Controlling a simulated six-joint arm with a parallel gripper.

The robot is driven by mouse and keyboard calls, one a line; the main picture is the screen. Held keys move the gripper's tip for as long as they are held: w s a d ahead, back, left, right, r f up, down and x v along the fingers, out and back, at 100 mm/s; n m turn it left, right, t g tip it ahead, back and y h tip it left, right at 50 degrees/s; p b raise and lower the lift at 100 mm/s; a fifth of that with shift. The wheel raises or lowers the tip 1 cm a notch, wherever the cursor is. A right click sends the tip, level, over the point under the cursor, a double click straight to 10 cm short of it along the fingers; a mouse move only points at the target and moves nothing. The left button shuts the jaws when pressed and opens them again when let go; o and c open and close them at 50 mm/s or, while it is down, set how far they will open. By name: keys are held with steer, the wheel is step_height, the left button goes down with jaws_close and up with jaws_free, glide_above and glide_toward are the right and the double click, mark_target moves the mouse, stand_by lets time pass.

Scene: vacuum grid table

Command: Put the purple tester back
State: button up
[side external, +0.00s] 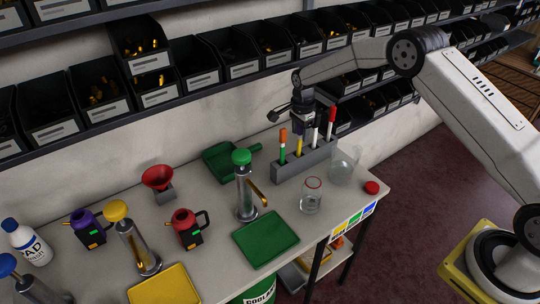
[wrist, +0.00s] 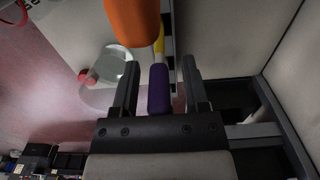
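The purple tester (wrist: 159,90) shows in the wrist view as a purple cap with a pale shaft, between the two fingers of my gripper (wrist: 159,66). A gap shows on each side of the cap, so the fingers appear open around or over it, not closed. In the side view my gripper (side external: 308,114) is low over the grey holder (side external: 304,166). A white tester shaft (side external: 314,142) stands upright in the holder under my gripper, and its cap is mostly hidden by the fingers.
An orange-capped green tester (side external: 283,146), a yellow tester (side external: 299,144) and a red-capped tester (side external: 331,126) stand close by in the holder. A glass jar (side external: 311,196), a clear flask (side external: 343,166) and a red lid (side external: 372,187) are in front and right. Bins line the wall.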

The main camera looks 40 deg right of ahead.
steer(key=shift+r, duration=0.15)
step_height(320, 180, up, 12)
steer(key=shift+r, duration=0.1)
stand_by(0.7)
stand_by(0.6)
steer(key=s+a+n+t, duration=0.1)
steer(key=s+a+n, duration=0.1)
steer(key=s+n, duration=0.7)
steer(key=s+a+f+n+t, duration=0.1)
steer(key=s+n, duration=0.8)
steer(key=s, duration=1.2)
steer(key=shift+s+a+t, duration=0.2)
steer(key=shift+a+t, duration=0.1)
steer(key=shift+a, duration=0.1)
